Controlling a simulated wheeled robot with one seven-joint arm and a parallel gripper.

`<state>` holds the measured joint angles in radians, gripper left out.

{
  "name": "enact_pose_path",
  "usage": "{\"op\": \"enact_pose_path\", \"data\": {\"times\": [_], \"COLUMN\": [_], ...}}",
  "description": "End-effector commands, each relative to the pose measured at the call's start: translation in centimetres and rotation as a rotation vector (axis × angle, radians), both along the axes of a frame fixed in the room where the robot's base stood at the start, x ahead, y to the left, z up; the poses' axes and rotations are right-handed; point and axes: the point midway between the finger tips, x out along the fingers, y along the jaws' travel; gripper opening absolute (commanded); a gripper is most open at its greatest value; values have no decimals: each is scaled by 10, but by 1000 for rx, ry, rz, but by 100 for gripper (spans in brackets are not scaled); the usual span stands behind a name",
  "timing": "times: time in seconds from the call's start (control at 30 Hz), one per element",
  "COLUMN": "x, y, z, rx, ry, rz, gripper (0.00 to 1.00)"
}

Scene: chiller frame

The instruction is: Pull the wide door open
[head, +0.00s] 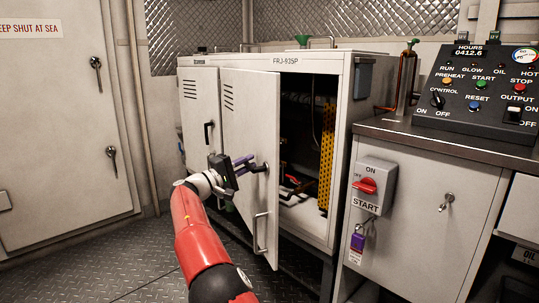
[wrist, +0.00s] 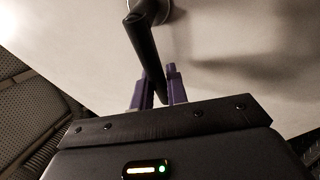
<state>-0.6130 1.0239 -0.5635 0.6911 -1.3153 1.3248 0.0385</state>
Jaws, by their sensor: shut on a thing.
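The wide door (head: 249,118) is the white vented panel on the front of the cabinet. It stands partly open, swung out from the right, and the dark interior (head: 300,150) shows beside it. My gripper (head: 245,163) is at the door's lever handle (head: 261,168), about halfway up. In the wrist view the dark lever (wrist: 150,55) runs down between the purple fingers (wrist: 161,90), and my gripper is shut on it. The fingers partly hide the lever's end. A silver pull handle (head: 260,232) sits lower on the same door.
A narrow door (head: 200,105) with a black handle is shut at the left of the cabinet. A counter (head: 440,135) with a control panel (head: 485,85) and a red switch (head: 366,185) stands at the right. Metal floor (head: 130,265) is clear at the left.

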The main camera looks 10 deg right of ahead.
Motion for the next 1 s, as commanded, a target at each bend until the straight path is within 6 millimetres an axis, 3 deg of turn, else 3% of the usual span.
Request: {"op": "enact_pose_path", "data": {"times": [0.03, 0.2, 0.57, 0.6, 0.73, 1.0], "x": [0, -4, -6, -6, -6, -6], "y": [14, 35, 39, 39, 39, 39], "z": [5, 1, -4, -4, -4, -2], "rx": [1, 3, 5, 5, 4, 2], "ry": [5, 4, 4, 5, 4, 3], "rz": [8, 7, 4, 3, 3, 3], "gripper": [0, 0, 0, 18, 35, 35]}}
